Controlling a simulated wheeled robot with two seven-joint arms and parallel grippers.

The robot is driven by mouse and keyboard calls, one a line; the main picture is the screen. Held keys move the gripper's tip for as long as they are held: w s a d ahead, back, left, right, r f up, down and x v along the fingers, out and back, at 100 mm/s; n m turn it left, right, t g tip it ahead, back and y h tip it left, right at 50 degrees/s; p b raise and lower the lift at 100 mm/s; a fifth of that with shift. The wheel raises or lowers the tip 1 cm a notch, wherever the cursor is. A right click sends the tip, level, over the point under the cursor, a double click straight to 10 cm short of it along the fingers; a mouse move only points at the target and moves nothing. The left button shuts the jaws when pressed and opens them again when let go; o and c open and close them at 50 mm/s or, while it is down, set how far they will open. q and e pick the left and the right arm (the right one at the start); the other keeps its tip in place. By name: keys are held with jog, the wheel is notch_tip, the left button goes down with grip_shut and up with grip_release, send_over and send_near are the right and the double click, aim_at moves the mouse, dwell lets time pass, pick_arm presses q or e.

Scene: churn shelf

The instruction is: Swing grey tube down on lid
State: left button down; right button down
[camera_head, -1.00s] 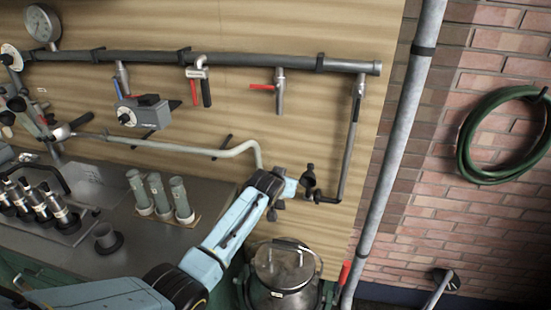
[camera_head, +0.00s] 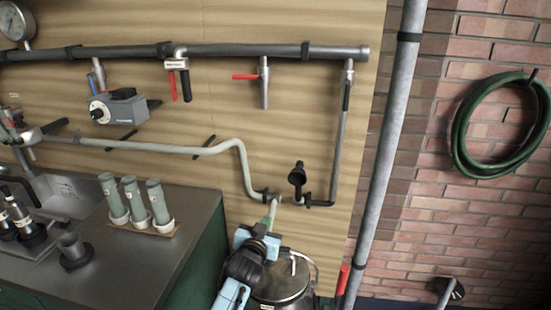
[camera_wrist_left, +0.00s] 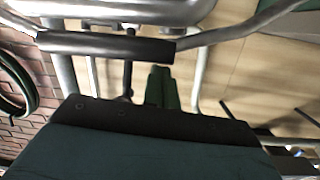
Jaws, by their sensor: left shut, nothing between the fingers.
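The pale grey tube (camera_head: 170,148) runs along the wooden board from the left, bends down, and ends in a fitting near the board's lower right. The steel churn (camera_head: 283,301) stands below, with its lid (camera_head: 300,270) on top, partly hidden by my left arm. My left gripper (camera_head: 271,212) is shut and empty, just below the tube's lower bend and above the lid; I cannot tell whether it touches the tube. In the left wrist view its green fingers (camera_wrist_left: 161,88) are together with nothing between them. My right gripper is not in view.
A dark grey tube (camera_head: 339,140) hangs from the overhead pipe (camera_head: 230,52) beside a black fitting (camera_head: 297,174). Green cylinders (camera_head: 133,198) stand on the steel counter (camera_head: 165,240) at left. A slanting pipe (camera_head: 391,130) and a coiled green hose (camera_head: 463,150) are at right.

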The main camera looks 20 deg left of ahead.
pick_arm(q)
jog(key=shift+f, duration=0.15)
dwell(0.5)
jog(key=shift+s, duration=0.1)
jog(key=shift+s, duration=0.25)
jog(key=p+v, duration=0.1)
jog(key=v, duration=1.1)
jog(key=shift+s+p, duration=0.3)
jog(key=shift+s, duration=0.1)
